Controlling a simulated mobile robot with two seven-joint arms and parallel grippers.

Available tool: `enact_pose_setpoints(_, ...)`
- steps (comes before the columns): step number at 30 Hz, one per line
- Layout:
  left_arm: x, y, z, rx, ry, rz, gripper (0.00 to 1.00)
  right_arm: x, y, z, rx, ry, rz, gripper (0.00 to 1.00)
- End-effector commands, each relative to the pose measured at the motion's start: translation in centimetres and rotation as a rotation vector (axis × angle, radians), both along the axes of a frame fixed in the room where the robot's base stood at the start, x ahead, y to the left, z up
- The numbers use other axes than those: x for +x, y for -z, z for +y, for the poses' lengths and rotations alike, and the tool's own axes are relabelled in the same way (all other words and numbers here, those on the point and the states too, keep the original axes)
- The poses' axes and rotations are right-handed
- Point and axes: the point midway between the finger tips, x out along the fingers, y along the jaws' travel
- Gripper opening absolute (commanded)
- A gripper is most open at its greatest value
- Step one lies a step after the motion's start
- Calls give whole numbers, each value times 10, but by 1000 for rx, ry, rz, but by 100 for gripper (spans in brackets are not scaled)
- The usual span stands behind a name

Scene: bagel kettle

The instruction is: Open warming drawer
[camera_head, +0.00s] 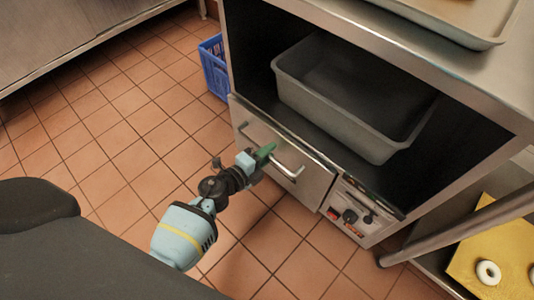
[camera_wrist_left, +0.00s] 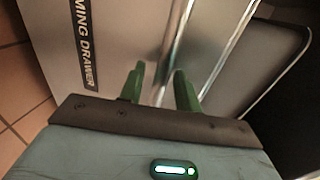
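The warming drawer (camera_head: 313,180) is a metal front low in the steel cabinet, and it looks shut, about level with the control panel beside it. Its bar handle (camera_head: 290,172) runs across the front. Contact cannot be told. The drawer front (camera_wrist_left: 125,35) bears a label ending in "MING DRAWER". My right gripper is not in view.
A control panel (camera_head: 350,208) with knobs is right of the drawer. A grey bin (camera_head: 340,115) sits on the shelf above. A blue crate (camera_head: 213,66) stands on the floor beyond the cabinet. The tiled floor (camera_head: 110,125) before the drawer is clear apart from my arm.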

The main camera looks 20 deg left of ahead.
Motion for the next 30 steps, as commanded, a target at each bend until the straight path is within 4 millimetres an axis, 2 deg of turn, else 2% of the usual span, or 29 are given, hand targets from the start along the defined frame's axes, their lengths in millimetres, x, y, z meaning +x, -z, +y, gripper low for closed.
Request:
enact_pose_setpoints(1,0,0,0,0,0,0,32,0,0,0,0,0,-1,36)
enact_pose_setpoints(6,0,0,0,0,0,0,10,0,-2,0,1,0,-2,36)
enact_pose_setpoints(9,0,0,0,0,0,0,0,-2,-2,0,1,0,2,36)
enact_pose_setpoints(17,-1,0,0,0,0,0,0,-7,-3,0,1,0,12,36)
enact_pose_setpoints(22,-11,0,5,2,0,2,0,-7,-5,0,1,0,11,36)
enact_pose_setpoints(26,-33,0,12,2,0,5,0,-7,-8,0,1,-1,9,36)
enact_pose_setpoints(30,-70,0,25,2,0,6,0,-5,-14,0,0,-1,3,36)
